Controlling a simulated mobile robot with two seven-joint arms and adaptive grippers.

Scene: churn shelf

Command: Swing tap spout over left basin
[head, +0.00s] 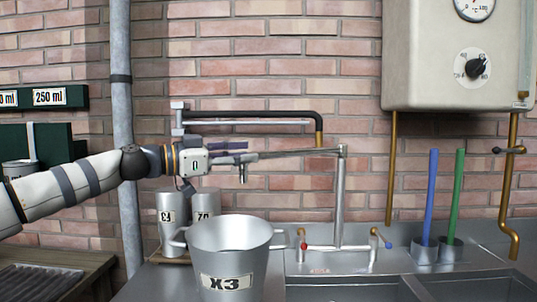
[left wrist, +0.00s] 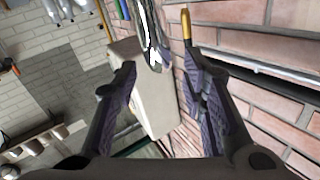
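The metal tap stands behind the basins in the head view. Its spout (head: 295,152) swings out to the left from the upright post (head: 340,200), and its downturned end hangs above the pot, left of the left basin (head: 345,291). My left gripper (head: 238,152) is at the spout's outer end. In the left wrist view, my left gripper (left wrist: 160,78) has its fingers apart, with the shiny spout (left wrist: 152,40) showing beyond and between the fingertips. I cannot tell whether they touch it. The right basin (head: 492,288) is at the lower right. My right gripper is out of view.
A large metal pot marked X3 (head: 230,282) stands below the spout end. Two metal cups (head: 171,222) stand behind it. A black-and-grey wall pipe (head: 265,114) runs just behind my gripper. A cream boiler (head: 440,85) hangs at the upper right; blue and green tubes (head: 430,205) stand below.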

